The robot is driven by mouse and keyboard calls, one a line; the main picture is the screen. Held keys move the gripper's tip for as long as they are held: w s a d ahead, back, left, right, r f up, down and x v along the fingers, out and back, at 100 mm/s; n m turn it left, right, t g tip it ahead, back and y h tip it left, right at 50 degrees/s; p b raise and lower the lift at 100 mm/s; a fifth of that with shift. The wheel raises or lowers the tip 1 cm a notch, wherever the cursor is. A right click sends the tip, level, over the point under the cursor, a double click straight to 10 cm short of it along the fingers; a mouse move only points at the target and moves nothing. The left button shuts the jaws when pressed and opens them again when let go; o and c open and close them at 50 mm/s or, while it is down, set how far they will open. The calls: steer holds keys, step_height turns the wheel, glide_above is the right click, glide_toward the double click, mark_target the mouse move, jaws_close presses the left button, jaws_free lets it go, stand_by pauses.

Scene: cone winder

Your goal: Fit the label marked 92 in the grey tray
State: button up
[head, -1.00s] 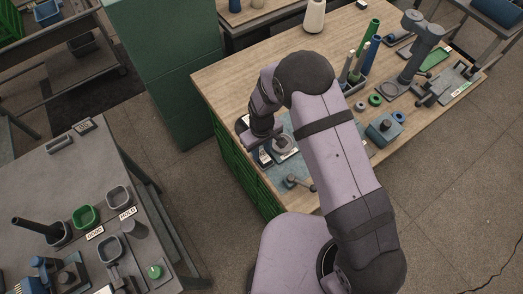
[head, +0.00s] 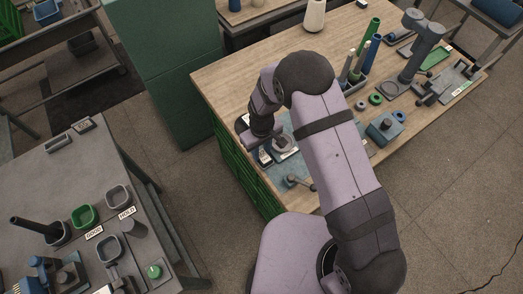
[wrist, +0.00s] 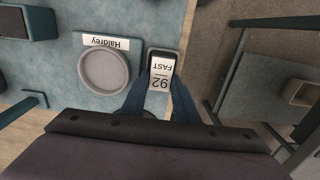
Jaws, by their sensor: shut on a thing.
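The label marked 92 (wrist: 161,81) is a white plate that also reads FAST, with a dark piece at its far end, in the wrist view. My gripper (wrist: 160,90) has its blue fingers on either side of the label's near part and is shut on it. In the head view my gripper (head: 262,142) is low over the bench's left corner, and partly hides the label. Whether the label touches the surface beneath is unclear.
A blue-grey mat (wrist: 60,70) lies under the tray. A dark block (wrist: 25,20) stands at the far left. The bench edge runs just right of the label. Upright tubes (head: 368,45) and a grey stand (head: 418,50) are farther right on the bench.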

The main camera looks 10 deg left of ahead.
steer(key=o, duration=1.6)
steer(key=shift+c, duration=0.2)
steer(key=shift+w, duration=0.1)
steer(key=shift+c, duration=0.7)
steer(key=shift+r, duration=0.2)
steer(key=shift+w+r+p, duration=0.15)
steer(key=shift+r+p, duration=0.5)
steer(key=shift+r, duration=0.15)
steer(key=shift+o, duration=0.8)
steer(key=shift+r+p, duration=0.6)
steer(key=shift+r, duration=0.2)
steer(key=shift+s+r+p, duration=0.15)
steer(key=shift+r+p, duration=0.7)
steer(key=shift+r, duration=0.3)
steer(key=shift+s+r+p, duration=0.1)
steer(key=shift+r+p, duration=0.7)
steer(key=shift+r, duration=0.3)
